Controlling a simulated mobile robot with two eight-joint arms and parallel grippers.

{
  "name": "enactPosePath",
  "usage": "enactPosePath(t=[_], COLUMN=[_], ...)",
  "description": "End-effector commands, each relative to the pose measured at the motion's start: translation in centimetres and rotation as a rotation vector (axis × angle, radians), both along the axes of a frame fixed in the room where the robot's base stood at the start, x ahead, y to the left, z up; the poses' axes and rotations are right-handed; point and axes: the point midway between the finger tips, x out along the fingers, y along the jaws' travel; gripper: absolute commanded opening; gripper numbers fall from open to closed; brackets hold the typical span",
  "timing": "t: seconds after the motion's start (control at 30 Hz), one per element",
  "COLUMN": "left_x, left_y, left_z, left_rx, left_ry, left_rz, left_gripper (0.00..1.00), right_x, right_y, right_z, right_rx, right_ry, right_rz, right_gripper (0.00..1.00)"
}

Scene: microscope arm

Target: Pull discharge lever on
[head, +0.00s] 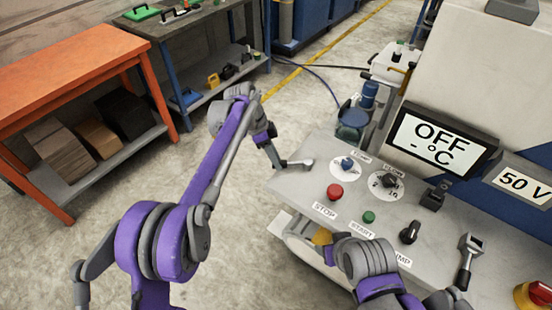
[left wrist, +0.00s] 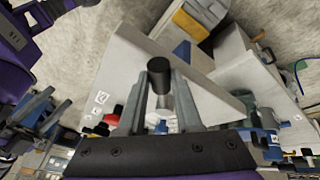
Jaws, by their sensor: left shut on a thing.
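My left gripper (head: 275,160) is at the left edge of the machine's control panel (head: 300,188). It is shut on the black handle of a lever (head: 299,163) whose pale metal end lies on the panel. In the left wrist view the black handle (left wrist: 160,75) stands between the two grey fingers (left wrist: 160,98). No readable label in view names this lever. A second, similar lever (head: 470,244) with a dark handle is at the right of the panel.
The panel carries a red stop button (head: 335,191), a green start button (head: 369,217), two dials and a black knob (head: 409,233). The display (head: 437,141) reads OFF. An orange table (head: 70,68) and a grey workbench (head: 185,35) stand at the left. The floor between is clear.

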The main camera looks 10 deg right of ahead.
Motion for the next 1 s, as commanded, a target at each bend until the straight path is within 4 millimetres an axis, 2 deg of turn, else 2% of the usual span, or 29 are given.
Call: enactPosePath(t=[0.03,0.07,0.2,0.57,0.67,1.0], left_x=[0.1,0.1,0.1,0.1,0.4,1.9], left_y=[0.0,0.0,0.0,0.1,0.6,3.0], left_z=[0.1,0.1,0.1,0.4,1.5,7.6], left_rx=[0.0,0.0,-0.001,-0.001,-0.001,-0.001], left_ry=[-0.004,-0.004,-0.003,-0.001,-0.001,-0.003], left_rz=[0.001,0.001,0.001,0.002,0.002,0.003], left_gripper=[0.0,0.37,0.62,0.63,0.63,0.63], right_x=[0.0,0.0,0.0,0.0,0.1,0.4], right_y=[0.0,0.0,0.0,0.0,0.0,0.0], right_z=[0.0,0.0,0.0,0.1,0.2,1.1], right_rx=[0.0,0.0,0.0,0.0,0.0,0.0], right_ry=[0.0,0.0,0.0,0.0,-0.001,-0.007], right_rz=[0.0,0.0,0.0,0.0,0.0,0.0], right_gripper=[0.57,0.57,0.57,0.57,0.57,0.57])
